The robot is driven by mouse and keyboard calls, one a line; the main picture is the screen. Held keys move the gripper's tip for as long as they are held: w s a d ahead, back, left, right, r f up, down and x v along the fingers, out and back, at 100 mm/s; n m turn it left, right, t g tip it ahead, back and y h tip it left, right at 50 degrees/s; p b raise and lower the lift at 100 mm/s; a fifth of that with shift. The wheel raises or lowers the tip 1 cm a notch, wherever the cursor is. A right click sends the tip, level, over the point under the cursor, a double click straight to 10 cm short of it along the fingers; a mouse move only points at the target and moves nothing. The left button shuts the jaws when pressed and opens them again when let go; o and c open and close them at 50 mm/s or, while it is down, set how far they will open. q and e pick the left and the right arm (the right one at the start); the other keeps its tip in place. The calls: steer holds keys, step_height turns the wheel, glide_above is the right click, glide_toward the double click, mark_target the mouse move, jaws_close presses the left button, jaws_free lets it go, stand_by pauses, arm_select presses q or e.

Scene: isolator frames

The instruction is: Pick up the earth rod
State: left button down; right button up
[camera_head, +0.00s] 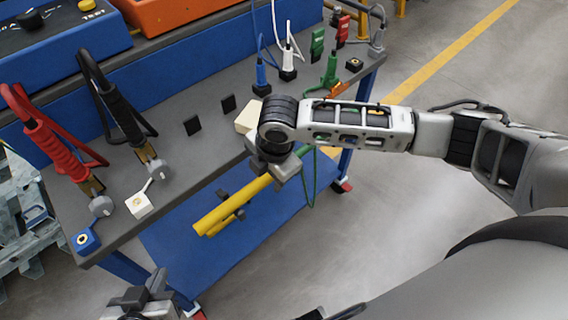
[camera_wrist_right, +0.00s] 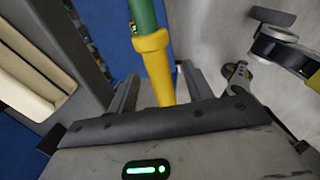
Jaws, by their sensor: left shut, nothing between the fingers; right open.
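The earth rod (camera_head: 232,204) is a thick yellow bar with a thinner yellow piece beside it. It shows below the table's front edge, over the blue lower shelf, and its upper right part is hidden behind my right gripper (camera_head: 284,172). In the right wrist view the rod (camera_wrist_right: 156,65) has a yellow part and collar and a green upper part. It lies between the two spread fingers of my right gripper (camera_wrist_right: 155,85), which look apart from it. My left gripper (camera_head: 140,300) is shut and empty at the bottom left, away from the rod.
The grey tabletop (camera_head: 180,165) carries a red clamp (camera_head: 50,145), a black clamp (camera_head: 122,118), blue and white connectors and a green clamp (camera_head: 330,70). A cream block (camera_head: 248,116) stands beside my right wrist. A green cable (camera_head: 311,185) hangs nearby. Open floor lies right.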

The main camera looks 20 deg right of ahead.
steer(key=shift+f, duration=0.45)
jaws_close()
steer(key=shift+w+r, duration=0.1)
steer(key=shift+r, duration=0.1)
steer(key=shift+r, duration=0.2)
steer(key=r, duration=0.3)
steer(key=shift+a+r, duration=0.15)
steer(key=shift+a, duration=0.15)
steer(key=s+a+r, duration=0.7)
steer(key=a+r, duration=0.2)
steer(key=a, duration=0.2)
steer(key=shift+s+p, duration=0.35)
steer(key=shift+p, duration=0.05)
